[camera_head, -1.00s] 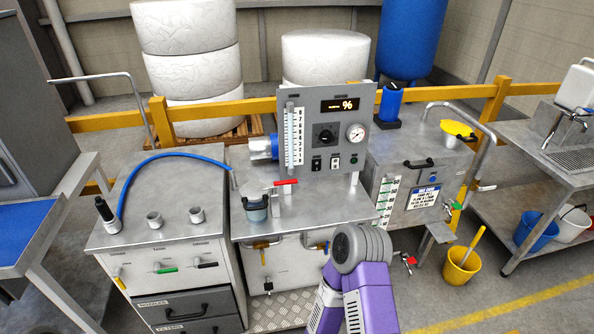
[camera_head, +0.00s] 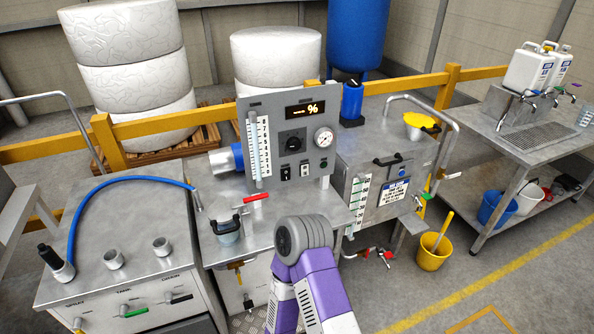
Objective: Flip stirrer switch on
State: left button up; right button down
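A grey control panel (camera_head: 288,137) stands upright on the middle steel bench. It carries a lit "%" display (camera_head: 306,109), a black rotary knob (camera_head: 292,142), a round gauge (camera_head: 324,137) and a level scale (camera_head: 259,147). Two small rocker switches sit low on it, a left one (camera_head: 286,172) and a right one (camera_head: 305,169), with a green button (camera_head: 323,164) beside them. Their labels are too small to read, so I cannot tell which is the stirrer switch. One purple arm of mine rises from the bottom, its grey joint in front of the bench. Neither gripper is in view.
A lidded pot (camera_head: 228,230) and red-handled valve (camera_head: 255,198) are on the bench before the panel. A blue hose (camera_head: 125,180) arches over the left cabinet. A steel tank (camera_head: 385,160) stands right; a yellow bucket (camera_head: 433,252) is on the floor.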

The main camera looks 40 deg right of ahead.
aim_at(304, 168)
jog(key=z, duration=0.05)
jog(key=i, duration=0.35)
jog(key=z, duration=0.65)
